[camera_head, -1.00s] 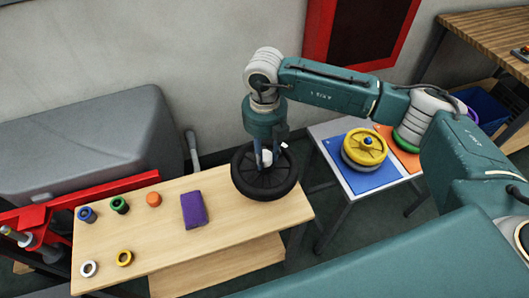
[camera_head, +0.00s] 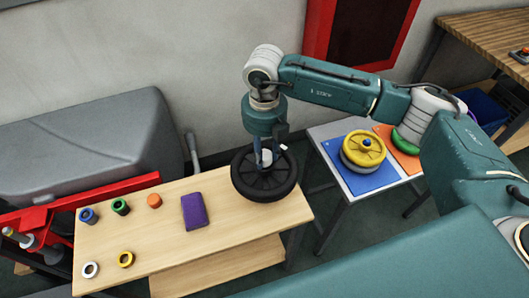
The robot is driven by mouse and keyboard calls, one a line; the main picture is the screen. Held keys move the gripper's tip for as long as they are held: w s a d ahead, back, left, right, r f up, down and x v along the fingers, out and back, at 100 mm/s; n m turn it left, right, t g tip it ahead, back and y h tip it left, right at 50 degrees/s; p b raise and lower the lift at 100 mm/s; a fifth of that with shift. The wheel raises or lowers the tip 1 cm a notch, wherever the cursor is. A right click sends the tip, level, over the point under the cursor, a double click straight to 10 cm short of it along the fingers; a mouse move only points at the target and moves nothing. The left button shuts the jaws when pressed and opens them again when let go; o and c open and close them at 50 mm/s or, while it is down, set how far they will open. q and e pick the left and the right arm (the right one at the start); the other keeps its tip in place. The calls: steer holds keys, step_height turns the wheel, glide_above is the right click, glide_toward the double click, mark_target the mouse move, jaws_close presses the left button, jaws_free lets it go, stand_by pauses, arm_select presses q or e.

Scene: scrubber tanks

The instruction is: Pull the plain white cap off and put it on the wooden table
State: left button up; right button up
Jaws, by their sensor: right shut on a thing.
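The plain white cap (camera_head: 266,157) is at the middle of a black wheel (camera_head: 248,184) that lies flat on the wooden table (camera_head: 228,224). My right gripper (camera_head: 266,160) points straight down over the wheel's hub and is shut on the cap. The fingers partly hide the cap and hub, and I cannot tell whether the cap is seated or slightly lifted. My left gripper is not in view.
On the table are a purple block (camera_head: 194,211) and several small coloured rings, one white (camera_head: 90,269). Bare wood lies around them. A side table holds a yellow wheel (camera_head: 363,148) on a blue mat (camera_head: 360,180). A red frame (camera_head: 100,192) borders the left.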

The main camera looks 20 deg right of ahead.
mark_target(264, 154)
steer(key=shift+r, duration=0.25)
stand_by(0.3)
steer(key=shift+r+p, duration=1.45)
steer(key=shift+r, duration=1.55)
steer(key=shift+f, duration=0.1)
